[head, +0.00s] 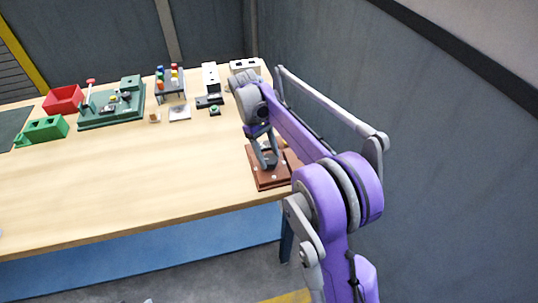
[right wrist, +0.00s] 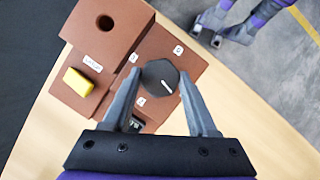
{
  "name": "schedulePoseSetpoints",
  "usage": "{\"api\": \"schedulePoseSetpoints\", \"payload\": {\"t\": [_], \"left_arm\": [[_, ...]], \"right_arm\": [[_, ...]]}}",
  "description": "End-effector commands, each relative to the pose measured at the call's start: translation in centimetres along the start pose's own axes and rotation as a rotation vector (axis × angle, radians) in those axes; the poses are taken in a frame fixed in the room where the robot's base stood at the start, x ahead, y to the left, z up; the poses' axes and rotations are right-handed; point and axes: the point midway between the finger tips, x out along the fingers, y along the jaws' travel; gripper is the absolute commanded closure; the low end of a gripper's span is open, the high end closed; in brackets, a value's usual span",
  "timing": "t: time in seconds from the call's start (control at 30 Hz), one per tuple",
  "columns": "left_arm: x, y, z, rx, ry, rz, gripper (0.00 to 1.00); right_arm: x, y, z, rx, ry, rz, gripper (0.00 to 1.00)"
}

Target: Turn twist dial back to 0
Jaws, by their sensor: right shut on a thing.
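The twist dial (right wrist: 158,74) is a dark, many-sided knob with a short white mark, on a brown block fixture (head: 254,176). In the right wrist view the mark lies toward the dial's lower right side. Small white labels (right wrist: 179,49) sit around the dial; their print is too small to read surely. My right gripper (right wrist: 161,74) has one finger on each side of the dial and is shut on it. In the head view my right gripper (head: 267,162) reaches down over the fixture, and the dial is hidden there. My left gripper is not in view.
Beside the dial are a yellow block (right wrist: 83,84) and a raised brown block with a round hole (right wrist: 106,23). The fixture stands near the right front edge of the wooden table (head: 150,190). A green fixture (head: 110,116) and red bin (head: 62,100) stand farther left.

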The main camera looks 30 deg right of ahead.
Motion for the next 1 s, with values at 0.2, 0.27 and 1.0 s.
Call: {"api": "schedulePoseSetpoints", "payload": {"t": [0.2,0.27,1.0], "left_arm": [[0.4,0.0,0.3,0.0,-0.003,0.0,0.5],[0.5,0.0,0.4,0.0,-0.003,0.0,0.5],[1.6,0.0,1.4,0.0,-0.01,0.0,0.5]], "right_arm": [[0.1,-0.2,0.0,-0.191,0.0,0.079,0.97],[0.1,-0.2,0.0,-0.243,0.001,0.102,0.97],[0.2,-0.6,0.3,-0.891,0.001,0.37,0.97]]}}
